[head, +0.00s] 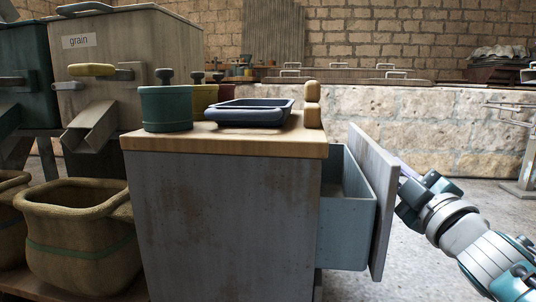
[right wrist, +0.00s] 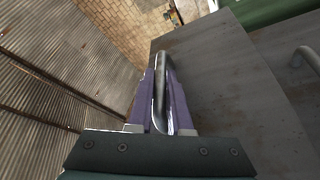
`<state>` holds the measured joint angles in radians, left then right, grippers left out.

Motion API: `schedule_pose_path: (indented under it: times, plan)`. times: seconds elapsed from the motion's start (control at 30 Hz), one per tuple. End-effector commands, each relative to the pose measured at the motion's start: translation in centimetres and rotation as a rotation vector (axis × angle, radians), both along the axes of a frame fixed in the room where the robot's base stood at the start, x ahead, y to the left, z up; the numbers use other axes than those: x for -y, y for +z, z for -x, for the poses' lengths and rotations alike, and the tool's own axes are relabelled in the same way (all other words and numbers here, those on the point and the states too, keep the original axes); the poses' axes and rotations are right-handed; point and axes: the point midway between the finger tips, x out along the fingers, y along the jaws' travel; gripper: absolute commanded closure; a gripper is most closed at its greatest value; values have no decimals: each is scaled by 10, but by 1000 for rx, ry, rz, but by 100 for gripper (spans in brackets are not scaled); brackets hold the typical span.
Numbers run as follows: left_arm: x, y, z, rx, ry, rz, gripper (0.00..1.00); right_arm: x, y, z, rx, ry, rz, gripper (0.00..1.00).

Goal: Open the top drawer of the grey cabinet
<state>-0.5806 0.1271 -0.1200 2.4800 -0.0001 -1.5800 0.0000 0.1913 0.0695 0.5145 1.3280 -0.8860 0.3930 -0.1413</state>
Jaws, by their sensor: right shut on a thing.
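The grey cabinet (head: 230,225) stands in the middle of the head view under a wooden top. Its top drawer (head: 347,222) is pulled well out to the right, and its inside shows behind the drawer front (head: 373,200). My right gripper (head: 405,178) is at the outer face of that front. In the right wrist view its purple fingers (right wrist: 162,105) are shut on the metal drawer handle (right wrist: 164,62), with the grey drawer front (right wrist: 215,85) beside them. The handle is hidden in the head view. My left gripper is not in view.
On the wooden top (head: 225,143) are a green pot (head: 166,109), a dark tray (head: 250,112) and a small wooden object (head: 312,105). Another handle (right wrist: 308,58) shows in the wrist view. The floor right of the drawer looks clear.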

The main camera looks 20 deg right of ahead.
Motion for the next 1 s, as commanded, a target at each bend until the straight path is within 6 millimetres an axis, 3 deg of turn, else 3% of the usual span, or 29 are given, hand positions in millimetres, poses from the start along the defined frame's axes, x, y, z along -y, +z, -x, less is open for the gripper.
schedule_pose_path:
  times: [0.2,0.43,0.67,1.0]
  plan:
    - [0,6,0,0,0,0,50,44,-2,27,-8,-5,1,100]
    - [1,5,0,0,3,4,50,74,-3,45,-7,-5,-2,100]
    - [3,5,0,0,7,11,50,87,-3,53,-6,-4,-3,100]
    - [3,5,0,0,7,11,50,88,-3,54,-5,-4,-4,100]
